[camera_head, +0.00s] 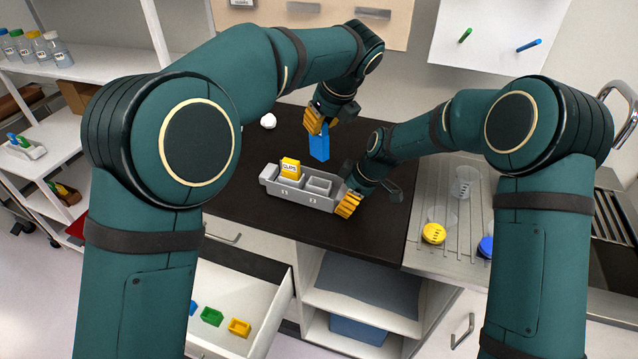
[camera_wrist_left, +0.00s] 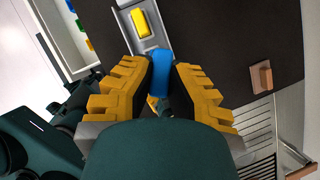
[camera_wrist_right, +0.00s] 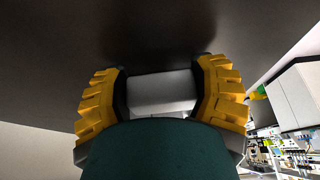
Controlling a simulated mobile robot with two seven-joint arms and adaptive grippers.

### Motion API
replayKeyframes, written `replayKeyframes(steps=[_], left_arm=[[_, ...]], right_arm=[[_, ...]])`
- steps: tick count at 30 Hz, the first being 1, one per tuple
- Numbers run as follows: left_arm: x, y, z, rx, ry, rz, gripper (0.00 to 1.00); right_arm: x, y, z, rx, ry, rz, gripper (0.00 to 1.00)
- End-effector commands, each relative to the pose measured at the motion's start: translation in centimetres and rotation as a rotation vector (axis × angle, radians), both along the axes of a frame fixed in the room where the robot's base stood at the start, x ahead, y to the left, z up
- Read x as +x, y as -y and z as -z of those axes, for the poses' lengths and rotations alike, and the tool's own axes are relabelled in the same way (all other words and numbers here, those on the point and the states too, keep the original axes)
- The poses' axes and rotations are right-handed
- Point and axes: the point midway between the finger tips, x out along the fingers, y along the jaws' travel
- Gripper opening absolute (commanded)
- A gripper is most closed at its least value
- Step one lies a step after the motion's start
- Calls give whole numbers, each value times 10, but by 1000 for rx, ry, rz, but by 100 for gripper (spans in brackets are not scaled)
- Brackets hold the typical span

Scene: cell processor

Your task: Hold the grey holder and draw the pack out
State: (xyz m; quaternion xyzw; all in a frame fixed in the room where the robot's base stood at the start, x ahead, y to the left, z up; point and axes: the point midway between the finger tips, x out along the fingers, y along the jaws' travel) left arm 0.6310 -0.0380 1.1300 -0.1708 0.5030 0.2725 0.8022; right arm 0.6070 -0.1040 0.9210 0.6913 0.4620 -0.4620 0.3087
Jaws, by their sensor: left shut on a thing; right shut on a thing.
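The grey holder (camera_head: 297,199) lies on the dark counter in the head view. A yellow pack (camera_head: 290,169) with a printed label stands in its left compartment, and the compartment to the right looks empty. My right gripper (camera_head: 348,204) is shut on the holder's right end; the right wrist view shows the grey end (camera_wrist_right: 162,92) between the fingers. My left gripper (camera_head: 319,124) is shut on a blue pack (camera_head: 319,146) and holds it upright above and behind the holder, clear of it. The left wrist view shows the blue pack (camera_wrist_left: 161,68) between the fingers.
An open drawer (camera_head: 240,310) with small coloured boxes is below the counter. A small white object (camera_head: 268,121) lies at the counter's back left. A steel draining surface (camera_head: 450,208) with a beaker and coloured lids is at the right.

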Motion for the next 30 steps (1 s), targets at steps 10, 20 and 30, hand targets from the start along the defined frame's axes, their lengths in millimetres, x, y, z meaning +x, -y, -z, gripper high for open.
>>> replayKeyframes(steps=[10, 20, 30], left_arm=[[0, 0, -3, 0, 0, 1, 0], [0, 0, -2, 0, 0, 0, 0], [0, 0, -2, 0, 0, 1, 0]], right_arm=[[0, 0, 0, 1, 1, 0, 20], [0, 0, 0, 0, 0, 0, 100], [-3, 9, -23, 1, 3, 3, 100]])
